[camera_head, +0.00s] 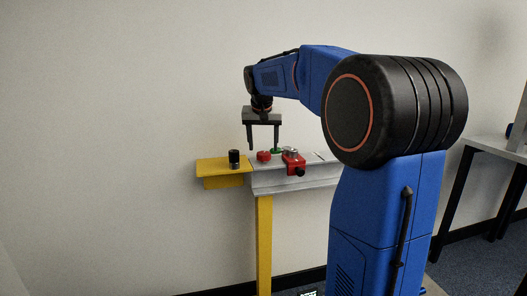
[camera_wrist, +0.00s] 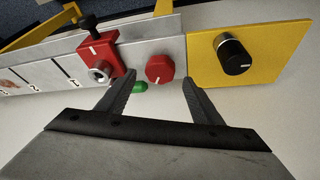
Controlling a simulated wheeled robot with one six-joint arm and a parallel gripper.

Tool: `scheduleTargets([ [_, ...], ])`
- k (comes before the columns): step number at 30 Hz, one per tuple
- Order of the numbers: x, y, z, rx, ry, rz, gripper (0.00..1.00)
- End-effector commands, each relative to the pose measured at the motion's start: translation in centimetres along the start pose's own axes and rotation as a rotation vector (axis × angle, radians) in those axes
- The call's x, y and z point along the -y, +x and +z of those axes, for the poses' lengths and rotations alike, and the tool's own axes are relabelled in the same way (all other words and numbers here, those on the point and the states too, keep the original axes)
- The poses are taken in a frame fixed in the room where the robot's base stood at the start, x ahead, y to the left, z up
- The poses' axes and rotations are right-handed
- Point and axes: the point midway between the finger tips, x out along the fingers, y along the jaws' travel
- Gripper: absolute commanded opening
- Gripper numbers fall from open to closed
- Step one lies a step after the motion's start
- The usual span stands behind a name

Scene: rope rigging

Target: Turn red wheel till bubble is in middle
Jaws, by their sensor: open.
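The red wheel (camera_wrist: 159,69) is a small faceted knob with a white line on its face, on the grey rail (camera_wrist: 196,47). In the head view the red wheel (camera_head: 264,156) sits just below my gripper (camera_head: 263,146). In the wrist view my open, empty gripper (camera_wrist: 160,80) has one finger on each side of the wheel's near edge. The fingers look apart from it.
A red block (camera_wrist: 98,52) with a black knob and a silver round part sits left of the wheel. A black knob (camera_wrist: 233,56) stands on the yellow plate (camera_wrist: 277,48) to the right. The rail's left part has black marks. A table (camera_head: 490,146) stands far right.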

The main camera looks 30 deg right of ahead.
Motion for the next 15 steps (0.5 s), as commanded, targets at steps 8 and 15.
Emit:
scheduleTargets([
  [8, 0.0, 3.0, 0.1, 0.001, 0.0, 0.0, 0.6],
  [15, 0.0, 3.4, 0.0, 0.0, 0.0, 0.0, 0.6],
])
